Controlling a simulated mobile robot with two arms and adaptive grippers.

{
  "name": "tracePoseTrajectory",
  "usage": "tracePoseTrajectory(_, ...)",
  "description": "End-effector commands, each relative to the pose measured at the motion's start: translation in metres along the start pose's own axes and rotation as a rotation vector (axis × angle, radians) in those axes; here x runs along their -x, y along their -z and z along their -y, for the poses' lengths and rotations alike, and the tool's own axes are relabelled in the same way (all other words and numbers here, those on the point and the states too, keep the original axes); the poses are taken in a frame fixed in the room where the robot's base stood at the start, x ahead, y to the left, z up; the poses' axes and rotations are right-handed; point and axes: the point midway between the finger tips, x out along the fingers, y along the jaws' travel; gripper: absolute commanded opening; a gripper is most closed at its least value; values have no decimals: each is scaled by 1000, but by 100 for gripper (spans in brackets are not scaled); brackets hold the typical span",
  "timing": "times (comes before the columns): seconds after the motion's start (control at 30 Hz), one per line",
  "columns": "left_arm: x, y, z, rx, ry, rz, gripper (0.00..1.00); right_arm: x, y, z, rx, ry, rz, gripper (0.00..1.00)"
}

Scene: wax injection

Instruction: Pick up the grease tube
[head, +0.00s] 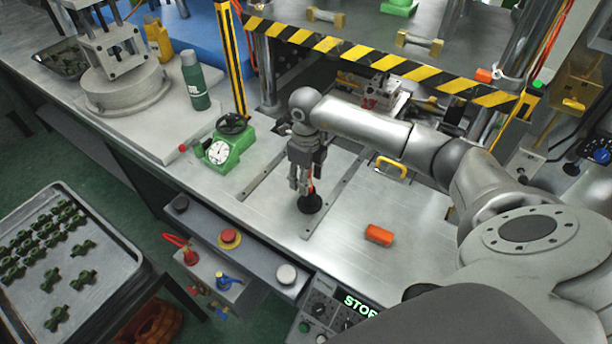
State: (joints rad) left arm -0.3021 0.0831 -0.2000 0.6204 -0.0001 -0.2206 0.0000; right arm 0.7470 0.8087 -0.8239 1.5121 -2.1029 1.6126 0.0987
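A dark green cylinder (195,82) with a grey cap and white lettering stands upright on the pale plate at the upper left. It looks most like the grease tube, but I cannot read its label. My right arm reaches in from the right. My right gripper (300,184) points down over the metal table, well to the right of and nearer than the green cylinder. Its fingers look close together, and I cannot tell whether they touch the orange-and-black upright item (311,203) beside them. My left gripper is not in view.
A green dial gauge (222,152) and a striped post (232,60) stand between the cylinder and my gripper. A striped bar (350,54) spans the press behind my arm. An orange block (379,235) lies on clear table. A yellow bottle (158,42) stands behind the cylinder.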

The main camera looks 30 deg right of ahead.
Motion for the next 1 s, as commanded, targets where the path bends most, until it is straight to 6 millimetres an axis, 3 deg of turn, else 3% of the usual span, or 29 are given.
tracePoseTrajectory(0.33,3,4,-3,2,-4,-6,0,-10,0,0,2,0,0,48)
tracePoseTrajectory(0.7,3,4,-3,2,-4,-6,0,-10,0,0,1,0,0,0)
tracePoseTrajectory(1.0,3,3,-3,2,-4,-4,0,-9,0,0,1,0,2,0)
